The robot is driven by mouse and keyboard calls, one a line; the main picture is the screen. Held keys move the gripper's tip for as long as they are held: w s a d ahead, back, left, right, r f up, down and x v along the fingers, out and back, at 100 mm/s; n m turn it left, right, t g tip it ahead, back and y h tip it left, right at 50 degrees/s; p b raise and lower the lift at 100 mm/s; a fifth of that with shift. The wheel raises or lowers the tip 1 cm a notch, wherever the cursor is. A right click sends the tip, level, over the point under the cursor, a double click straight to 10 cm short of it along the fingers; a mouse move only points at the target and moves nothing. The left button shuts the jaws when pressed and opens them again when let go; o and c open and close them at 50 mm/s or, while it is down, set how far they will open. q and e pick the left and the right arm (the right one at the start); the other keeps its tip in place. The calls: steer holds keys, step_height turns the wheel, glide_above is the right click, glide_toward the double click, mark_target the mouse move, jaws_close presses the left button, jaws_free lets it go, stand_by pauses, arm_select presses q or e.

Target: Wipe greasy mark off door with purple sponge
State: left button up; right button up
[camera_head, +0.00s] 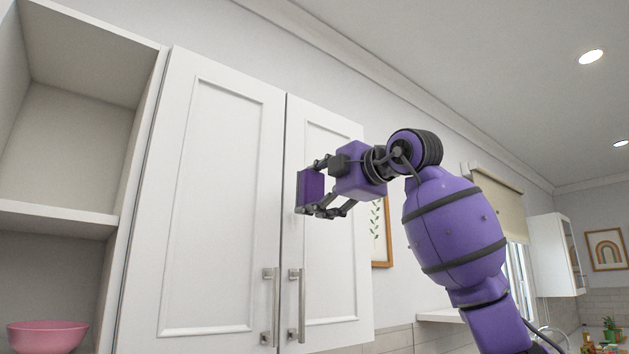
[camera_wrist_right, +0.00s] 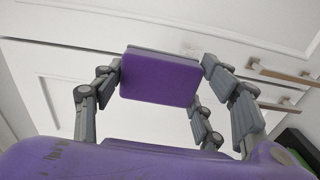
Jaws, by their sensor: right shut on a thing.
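The purple sponge (camera_head: 311,186) is held between the fingers of my right gripper (camera_head: 316,190), up against or very near the right cabinet door (camera_head: 335,265). In the right wrist view the sponge (camera_wrist_right: 160,80) sits between the fingertips of the right gripper (camera_wrist_right: 161,75), with a greyish layer on its far side facing the white door (camera_wrist_right: 240,15). I cannot tell whether the sponge touches the door. No greasy mark shows clearly in either view; the sponge and gripper cover part of the door. My left gripper is not in view.
The left cabinet door (camera_head: 212,200) is shut beside the right one. Two metal handles, left (camera_head: 270,305) and right (camera_head: 297,305), stick out low near the gap. Open shelves (camera_head: 60,215) with a pink bowl (camera_head: 47,336) are at left. A framed picture (camera_head: 381,232) hangs right of the cabinet.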

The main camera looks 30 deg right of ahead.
glide_toward(287, 223)
steer(key=s, duration=0.1)
steer(key=shift+w+a+r, duration=0.1)
steer(key=shift+w, duration=1.25)
steer(key=shift+w+a+r, duration=0.1)
steer(key=shift+w+a, duration=0.05)
steer(key=shift+w, duration=1.25)
steer(key=shift+w, duration=0.95)
steer(key=shift+d+f, duration=0.1)
steer(key=shift+d, duration=1.8)
steer(key=shift+w+d, duration=0.1)
steer(key=shift+w, duration=0.1)
steer(key=shift+a, duration=2.05)
